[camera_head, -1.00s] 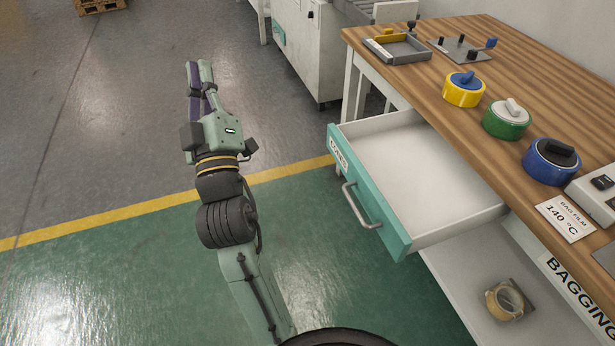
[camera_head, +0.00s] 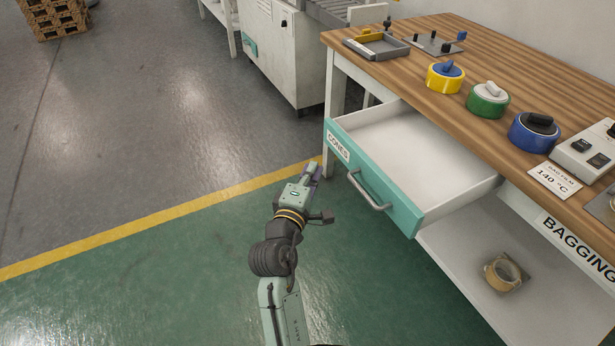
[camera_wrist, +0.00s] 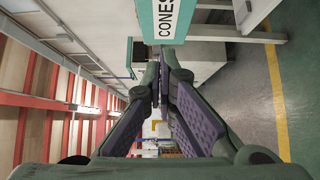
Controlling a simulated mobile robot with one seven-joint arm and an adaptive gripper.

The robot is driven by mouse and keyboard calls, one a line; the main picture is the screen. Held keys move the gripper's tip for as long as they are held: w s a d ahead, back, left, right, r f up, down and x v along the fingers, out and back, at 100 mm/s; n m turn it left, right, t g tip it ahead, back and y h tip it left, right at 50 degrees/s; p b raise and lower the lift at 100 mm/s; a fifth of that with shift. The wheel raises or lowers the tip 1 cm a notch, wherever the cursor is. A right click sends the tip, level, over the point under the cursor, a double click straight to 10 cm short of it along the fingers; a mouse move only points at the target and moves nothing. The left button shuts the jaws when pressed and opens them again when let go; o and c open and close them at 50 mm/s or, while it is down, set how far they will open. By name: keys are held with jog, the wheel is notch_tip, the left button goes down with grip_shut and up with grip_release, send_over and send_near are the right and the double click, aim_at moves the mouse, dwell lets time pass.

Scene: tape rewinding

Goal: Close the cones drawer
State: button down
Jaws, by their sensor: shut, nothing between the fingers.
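The cones drawer (camera_head: 388,194) is pulled out from under the wooden workbench and looks empty inside. It has a teal front, a grey bar handle (camera_head: 368,192) and a white label reading CONES (camera_head: 338,147). My gripper (camera_head: 313,170) is shut and empty, just left of the drawer front near the label end. It looks apart from the front. In the wrist view, the fingers (camera_wrist: 165,90) point forward, and the teal drawer front with its label (camera_wrist: 166,20) shows at the top, beyond the fingers.
The workbench top (camera_head: 470,60) holds a grey tray (camera_head: 377,45), yellow (camera_head: 445,77), green (camera_head: 488,99) and blue (camera_head: 534,131) tape rolls and a control box (camera_head: 588,150). A tan roll (camera_head: 503,273) lies on the lower shelf (camera_head: 462,265). Floor left of the drawer is clear.

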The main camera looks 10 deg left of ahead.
aim_at(336, 141)
jog(key=w+d, duration=0.1)
jog(key=w, duration=0.1)
jog(key=w+d+p, duration=0.1)
jog(key=w, duration=0.1)
jog(key=w+d+p, duration=0.1)
jog(key=w, duration=0.1)
jog(key=shift+w+d, duration=0.4)
jog(key=shift+w, duration=0.1)
